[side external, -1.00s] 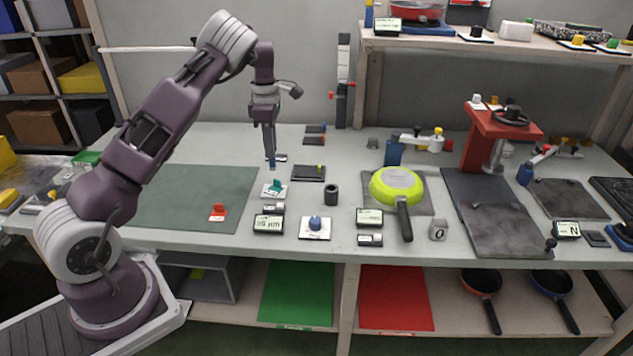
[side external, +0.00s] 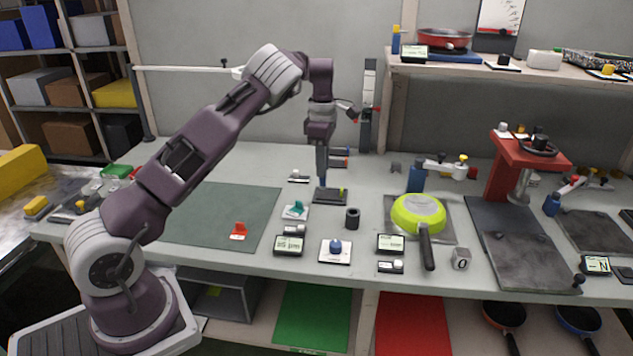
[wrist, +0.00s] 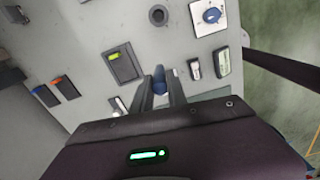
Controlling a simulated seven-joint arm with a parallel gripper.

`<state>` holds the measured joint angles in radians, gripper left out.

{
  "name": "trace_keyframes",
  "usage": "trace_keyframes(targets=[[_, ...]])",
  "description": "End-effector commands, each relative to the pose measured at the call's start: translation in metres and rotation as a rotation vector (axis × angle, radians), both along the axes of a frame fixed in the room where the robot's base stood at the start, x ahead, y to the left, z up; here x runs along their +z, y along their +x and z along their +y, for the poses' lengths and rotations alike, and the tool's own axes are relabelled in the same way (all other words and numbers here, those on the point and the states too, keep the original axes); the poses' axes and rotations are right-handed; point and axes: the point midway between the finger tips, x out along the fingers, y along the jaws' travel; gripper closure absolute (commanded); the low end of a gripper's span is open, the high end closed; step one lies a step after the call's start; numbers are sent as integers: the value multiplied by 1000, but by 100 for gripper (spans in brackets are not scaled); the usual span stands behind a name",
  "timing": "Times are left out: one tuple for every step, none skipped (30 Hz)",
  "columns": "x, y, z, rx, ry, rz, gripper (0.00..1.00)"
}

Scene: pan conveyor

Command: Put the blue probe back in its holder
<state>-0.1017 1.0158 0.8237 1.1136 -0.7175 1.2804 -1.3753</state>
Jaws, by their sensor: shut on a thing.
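My gripper (side external: 321,172) is shut on the blue probe (wrist: 159,80), whose blue end shows between the fingers in the wrist view. In the side view the probe's blue tip (side external: 322,184) points down, close to the dark plate with a yellow-green piece (side external: 330,196). I cannot tell its exact height above the table. A dark upright cylinder with a round opening (side external: 352,218), which looks like a holder, stands nearer the front and a little right of the gripper. It also shows at the top of the wrist view (wrist: 158,15), apart from the probe.
A white plate with a blue knob (side external: 336,249), small displays (side external: 288,245) and a teal piece on a white plate (side external: 295,210) stand near the front. The yellow-green pan (side external: 418,212) lies to the right. The green mat (side external: 225,205) at left is mostly clear.

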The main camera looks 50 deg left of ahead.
Motion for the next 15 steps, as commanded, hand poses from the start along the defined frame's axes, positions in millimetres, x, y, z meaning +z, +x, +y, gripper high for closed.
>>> trace_keyframes(targets=[[5, 12, -18, -37, 2, -1, 100], [8, 18, -27, -56, 3, -1, 100], [11, 25, -41, -79, 4, 0, 100], [14, 30, -50, -94, 4, 2, 100], [16, 34, -58, -107, 5, 2, 100], [19, 37, -67, -122, 6, 3, 100], [20, 39, -73, -129, 6, 4, 100], [21, 41, -77, -136, 7, 5, 100], [22, 42, -80, -141, 6, 7, 100], [22, 42, -82, -143, 6, 7, 100], [23, 42, -83, -145, 6, 7, 100], [23, 42, -83, -145, 6, 7, 100], [23, 42, -83, -144, 6, 7, 100], [23, 42, -83, -144, 6, 7, 100], [23, 42, -83, -144, 6, 7, 100]])
